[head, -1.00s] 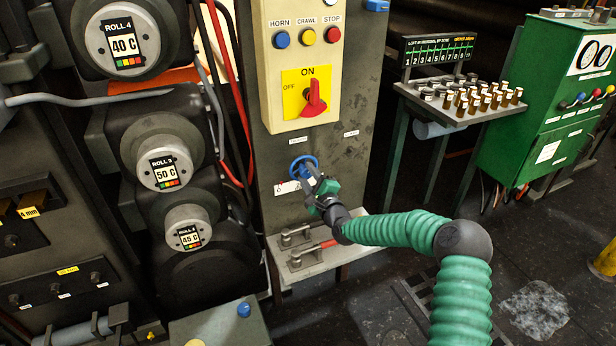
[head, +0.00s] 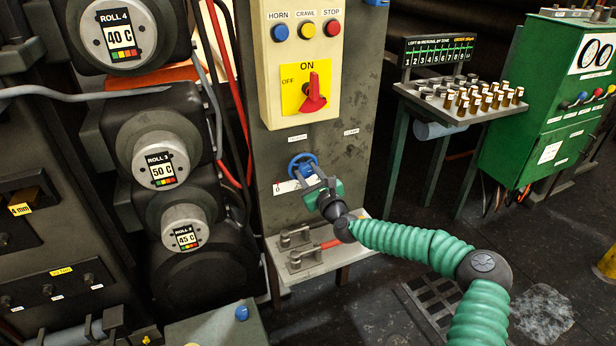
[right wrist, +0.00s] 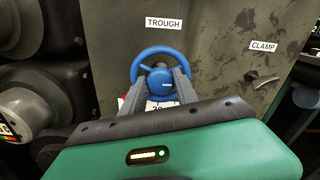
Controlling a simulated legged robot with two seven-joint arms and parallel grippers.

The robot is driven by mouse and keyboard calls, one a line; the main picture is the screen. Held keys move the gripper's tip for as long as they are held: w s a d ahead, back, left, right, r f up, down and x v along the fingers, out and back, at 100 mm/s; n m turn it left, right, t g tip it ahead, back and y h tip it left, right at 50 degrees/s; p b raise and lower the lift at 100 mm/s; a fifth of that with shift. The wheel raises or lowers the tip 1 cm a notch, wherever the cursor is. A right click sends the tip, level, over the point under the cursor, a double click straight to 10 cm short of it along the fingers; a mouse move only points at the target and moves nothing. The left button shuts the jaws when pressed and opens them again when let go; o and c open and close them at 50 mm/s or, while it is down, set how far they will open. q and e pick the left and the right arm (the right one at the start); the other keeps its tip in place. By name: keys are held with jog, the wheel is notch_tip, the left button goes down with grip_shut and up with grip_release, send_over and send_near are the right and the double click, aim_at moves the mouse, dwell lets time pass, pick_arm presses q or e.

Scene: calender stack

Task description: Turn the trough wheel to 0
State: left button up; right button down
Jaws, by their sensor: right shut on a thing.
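The trough wheel (head: 303,164) is a small blue handwheel on the front of the grey column, below the cream button box. In the right wrist view the blue wheel (right wrist: 160,72) sits under a label reading TROUGH. My right gripper (head: 309,180) reaches it from below. Its two grey fingers (right wrist: 162,88) are closed on the wheel's hub, inside the rim. A white scale plate (right wrist: 158,105) shows behind the fingers, mostly hidden; part of a number is visible but I cannot read the setting surely. My left gripper is not in view.
The red rotary switch (head: 314,93) points up at ON, above the wheel. A clamp lever (right wrist: 262,80) is right of the wheel. A shelf with a red-handled lever (head: 325,245) lies below my gripper. Rolls (head: 160,160) stand at left; a green cabinet (head: 540,110) at right.

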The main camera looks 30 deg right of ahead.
jog(key=shift+f+m, duration=0.2)
jog(key=shift+m, duration=0.1)
jog(key=c, duration=1.3)
grip_release()
jog(key=o, duration=0.4)
jog(key=shift+w, duration=0.1)
jog(key=shift+r, duration=0.1)
jog(key=s, duration=0.5)
jog(key=s+p, duration=0.1)
jog(key=s, duration=0.5)
jog(key=s+a, duration=0.1)
jog(key=s, duration=0.5)
jog(key=shift+p, duration=0.4)
jog(key=shift+d, duration=0.1)
